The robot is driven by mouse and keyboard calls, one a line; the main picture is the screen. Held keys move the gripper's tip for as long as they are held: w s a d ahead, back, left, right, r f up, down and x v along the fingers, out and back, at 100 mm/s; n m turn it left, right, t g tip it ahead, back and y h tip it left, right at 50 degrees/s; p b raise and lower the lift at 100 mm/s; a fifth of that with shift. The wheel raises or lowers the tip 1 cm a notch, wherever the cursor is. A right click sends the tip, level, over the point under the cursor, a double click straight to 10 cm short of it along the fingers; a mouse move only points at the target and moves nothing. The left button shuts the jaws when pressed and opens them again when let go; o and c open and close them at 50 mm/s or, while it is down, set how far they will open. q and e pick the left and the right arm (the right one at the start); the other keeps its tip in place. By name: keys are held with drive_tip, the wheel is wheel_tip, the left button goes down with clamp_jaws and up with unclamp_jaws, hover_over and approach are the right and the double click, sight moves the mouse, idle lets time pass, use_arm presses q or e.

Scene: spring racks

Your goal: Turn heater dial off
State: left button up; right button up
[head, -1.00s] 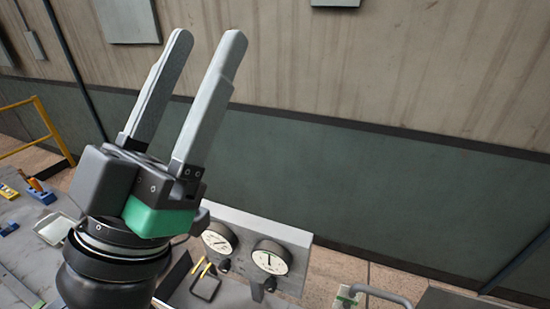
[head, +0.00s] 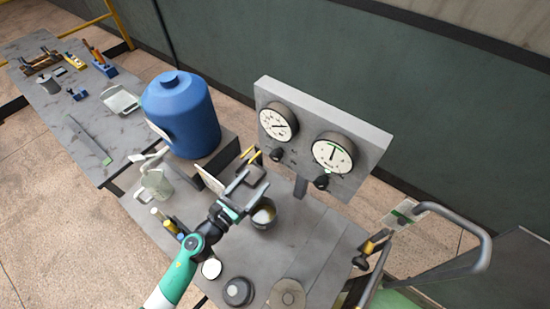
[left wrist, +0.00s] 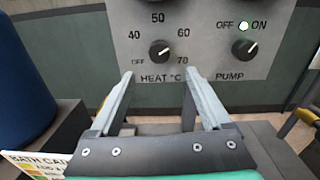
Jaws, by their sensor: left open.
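The heater dial (left wrist: 160,51) is a black knob above the label "HEAT °C" in the left wrist view, ringed by OFF, 40, 50, 60 and 70. Its white mark seems to point to the upper right, towards 60. In the head view it appears as the left knob (head: 277,154) on the grey gauge panel (head: 375,150). My left gripper (head: 256,180) is open and empty, over the bench in front of the panel. In the left wrist view its fingertips (left wrist: 159,78) are spread below the dial, apart from it. My right gripper is out of view.
The pump knob (left wrist: 245,48) is right of the dial, with a lit lamp (left wrist: 243,26) above. A blue tank (head: 182,115) stands left of the panel. A dark pot (head: 264,214) is close to the gripper. A grey handrail (head: 470,230) is at right.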

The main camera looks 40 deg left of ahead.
sight(274, 158)
use_arm(q)
drive_tip(key=w, duration=0.3)
drive_tip(key=w+a+b, duration=0.1)
drive_tip(key=w, duration=0.7)
drive_tip(key=shift+w+a, duration=0.2)
drive_tip(key=shift+a, duration=0.2)
drive_tip(key=shift+r, duration=0.1)
clamp_jaws()
